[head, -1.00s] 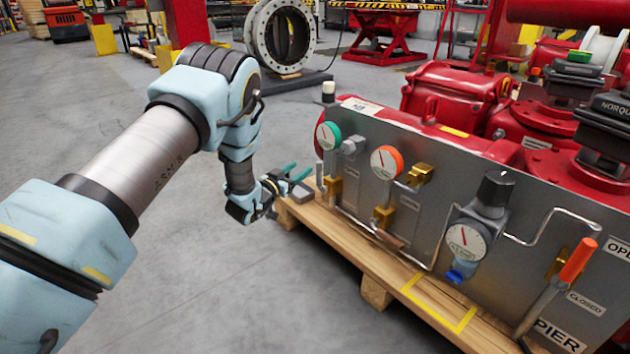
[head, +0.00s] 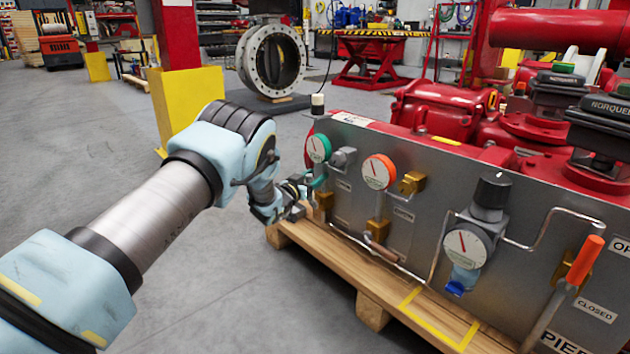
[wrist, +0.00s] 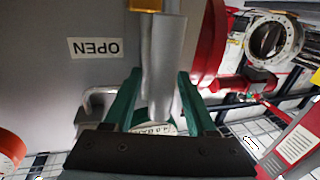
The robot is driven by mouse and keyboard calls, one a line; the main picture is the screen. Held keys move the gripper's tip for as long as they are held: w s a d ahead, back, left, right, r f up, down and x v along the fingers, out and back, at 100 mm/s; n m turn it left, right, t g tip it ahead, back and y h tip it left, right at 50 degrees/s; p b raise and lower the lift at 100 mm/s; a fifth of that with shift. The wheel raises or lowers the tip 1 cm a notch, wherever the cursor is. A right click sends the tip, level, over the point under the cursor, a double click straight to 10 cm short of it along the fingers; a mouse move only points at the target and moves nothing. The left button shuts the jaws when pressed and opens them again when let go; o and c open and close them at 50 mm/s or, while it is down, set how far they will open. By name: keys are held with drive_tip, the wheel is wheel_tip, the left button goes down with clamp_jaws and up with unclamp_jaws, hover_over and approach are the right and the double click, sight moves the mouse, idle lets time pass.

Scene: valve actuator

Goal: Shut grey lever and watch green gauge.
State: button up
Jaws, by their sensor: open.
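The green gauge (head: 319,149), a white dial with a green rim, is at the left end of the grey panel in the head view. In the wrist view only a sliver of its dial (wrist: 155,128) shows past my gripper's dark body. The grey lever (wrist: 166,60) hangs from a brass valve (wrist: 146,4) in the wrist view. My gripper (wrist: 160,74) is open, with one green finger on each side of the lever; I cannot tell whether they touch it. In the head view my gripper (head: 310,190) is below the green gauge and hides the lever.
The panel stands on a wooden pallet (head: 375,306). An orange gauge (head: 380,171), a regulator with a dial (head: 468,245) and an orange-handled lever (head: 585,260) are to the right. An upside-down OPEN label (wrist: 94,48) shows in the wrist view. Floor to the left is clear.

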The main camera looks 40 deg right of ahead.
drive_tip(key=shift+d, duration=0.1)
clamp_jaws()
idle(0.4)
idle(1.0)
